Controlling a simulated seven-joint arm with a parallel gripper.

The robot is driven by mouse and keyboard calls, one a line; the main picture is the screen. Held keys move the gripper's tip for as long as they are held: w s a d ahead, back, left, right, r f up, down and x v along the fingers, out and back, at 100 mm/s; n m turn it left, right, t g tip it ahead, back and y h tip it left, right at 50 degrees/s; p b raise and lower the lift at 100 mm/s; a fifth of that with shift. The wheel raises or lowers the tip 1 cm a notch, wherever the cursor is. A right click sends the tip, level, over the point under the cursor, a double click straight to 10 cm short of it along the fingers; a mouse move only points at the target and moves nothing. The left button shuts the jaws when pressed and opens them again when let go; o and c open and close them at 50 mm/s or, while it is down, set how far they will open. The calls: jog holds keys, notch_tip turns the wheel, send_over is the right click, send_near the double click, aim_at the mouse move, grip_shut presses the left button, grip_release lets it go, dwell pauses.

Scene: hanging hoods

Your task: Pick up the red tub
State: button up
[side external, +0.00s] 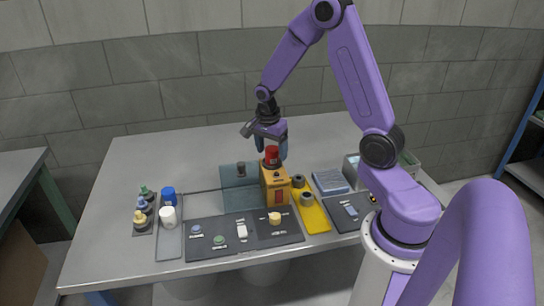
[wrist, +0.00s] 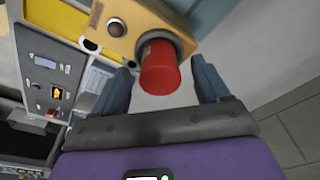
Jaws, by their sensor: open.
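The red tub (side external: 272,155) sits at the top of a yellow-orange box (side external: 275,187) near the middle of the table. In the wrist view the red tub (wrist: 161,70) shows between my two blue-grey fingers, with its far end at the orange box (wrist: 130,28). My gripper (side external: 271,147) is open and points down over the box, its fingers on either side of the tub. In the wrist view my gripper (wrist: 160,75) shows gaps between the tub and both fingers. I cannot tell how deep the fingers reach along the tub.
A yellow tray (side external: 313,218) with dark grey rings stands right of the box. A dark mat (side external: 262,236) with small items lies in front. Blue and white cylinders (side external: 168,216) and several small bottles (side external: 142,206) stand at left. The table's back is clear.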

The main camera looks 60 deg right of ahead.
jog(key=c, duration=1.2)
